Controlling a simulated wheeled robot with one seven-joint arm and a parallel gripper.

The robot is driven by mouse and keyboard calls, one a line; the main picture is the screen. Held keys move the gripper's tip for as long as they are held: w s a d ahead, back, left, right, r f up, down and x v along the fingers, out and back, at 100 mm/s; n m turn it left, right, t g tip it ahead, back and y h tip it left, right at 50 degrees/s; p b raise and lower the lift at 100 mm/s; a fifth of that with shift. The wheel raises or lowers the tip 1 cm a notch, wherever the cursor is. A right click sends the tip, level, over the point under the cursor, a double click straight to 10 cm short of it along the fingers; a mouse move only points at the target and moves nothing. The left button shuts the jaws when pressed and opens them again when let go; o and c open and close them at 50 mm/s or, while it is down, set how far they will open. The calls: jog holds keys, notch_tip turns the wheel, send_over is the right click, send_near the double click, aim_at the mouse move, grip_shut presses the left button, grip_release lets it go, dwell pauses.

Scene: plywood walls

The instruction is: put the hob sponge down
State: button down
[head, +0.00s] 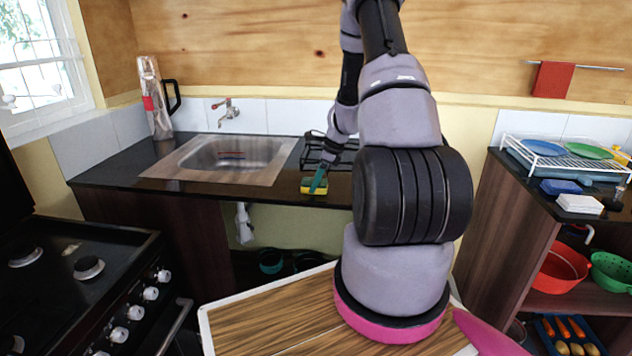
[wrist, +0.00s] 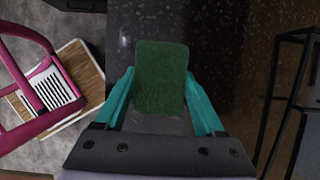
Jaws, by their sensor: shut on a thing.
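The hob sponge (head: 314,187) is yellow with a green scouring side. In the head view it is at the front edge of the dark counter (head: 120,173), right of the sink. My gripper (head: 319,181) reaches down to it from above. In the wrist view the sponge's green face (wrist: 160,78) lies between the two teal fingers of my gripper (wrist: 160,100), which are shut on its sides. The sponge is very near the counter top; I cannot tell whether it touches it.
A metal sink (head: 225,158) is left of the sponge. A black hob rack (head: 322,152) stands close behind it. A wooden table (head: 285,318) is in front, below my arm. A side shelf (head: 510,185) with a dish rack (head: 565,160) stands at the right.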

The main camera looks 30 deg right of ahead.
jog(key=shift+f, duration=0.1)
grip_release()
jog(key=v, duration=1.2)
jog(key=s+a+r+n, duration=0.2)
jog(key=a+r+n, duration=0.25)
jog(key=r, duration=0.45)
jog(key=s+a+r+n+t, duration=0.2)
jog(key=s+a+r+n, duration=0.5)
jog(key=r, duration=0.4)
jog(key=s+a+r+n+t, duration=0.1)
jog(key=s+a+r+n, duration=0.3)
jog(key=s, duration=0.3)
jog(key=s+a+r+n+t+h, duration=0.1)
jog(key=s+a+r+n, duration=0.3)
jog(key=s, duration=0.4)
jog(key=shift+s+n+t+h, duration=0.15)
jog(key=shift+n+t+h, duration=0.2)
jog(key=shift+n, duration=0.3)
